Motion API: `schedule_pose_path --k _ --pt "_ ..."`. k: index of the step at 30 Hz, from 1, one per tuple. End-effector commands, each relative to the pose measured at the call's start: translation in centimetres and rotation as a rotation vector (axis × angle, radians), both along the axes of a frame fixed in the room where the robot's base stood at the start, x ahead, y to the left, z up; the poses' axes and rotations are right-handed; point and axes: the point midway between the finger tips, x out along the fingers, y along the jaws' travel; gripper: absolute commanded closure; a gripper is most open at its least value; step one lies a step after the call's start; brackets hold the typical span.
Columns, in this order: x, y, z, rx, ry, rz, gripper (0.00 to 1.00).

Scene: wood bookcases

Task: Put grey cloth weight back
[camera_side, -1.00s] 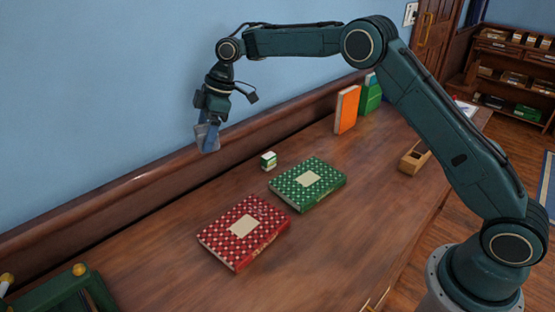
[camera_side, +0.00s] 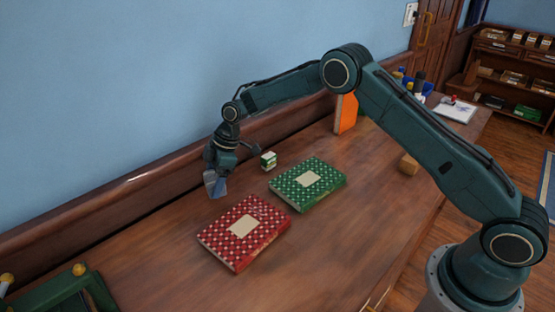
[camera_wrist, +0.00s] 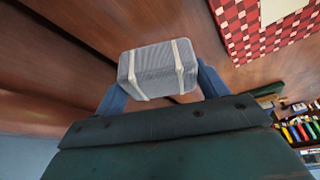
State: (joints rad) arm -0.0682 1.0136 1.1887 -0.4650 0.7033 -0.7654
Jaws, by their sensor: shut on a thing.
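The grey cloth weight (camera_wrist: 158,70), a ribbed grey block with two pale bands, is between the fingers of my gripper (camera_wrist: 160,85) in the wrist view. In the side view my gripper (camera_side: 215,185) points down, low over the desk, to the left of the green book and behind the red book. The weight is small there and hard to tell from the blue-grey fingers. I cannot tell whether it touches the desk.
A red patterned book (camera_side: 243,232) and a green patterned book (camera_side: 308,184) lie on the wood desk. A small green-and-white box (camera_side: 268,161) stands right of my gripper. An orange book (camera_side: 346,113) stands further back. A green rack (camera_side: 62,292) is at front left. The wall ledge runs behind.

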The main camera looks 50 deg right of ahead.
Motion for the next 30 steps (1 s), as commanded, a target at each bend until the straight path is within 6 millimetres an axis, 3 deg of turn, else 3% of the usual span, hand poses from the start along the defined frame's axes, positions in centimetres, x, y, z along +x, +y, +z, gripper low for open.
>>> schedule_pose_path --k 8,21,30 --pt "0.1 0.0 -0.3 0.001 -0.004 0.0 0.68" --pt "0.1 0.0 -4.2 0.002 -0.004 0.0 0.68" --pt "0.1 0.0 -4.3 0.002 -0.004 0.0 0.68"
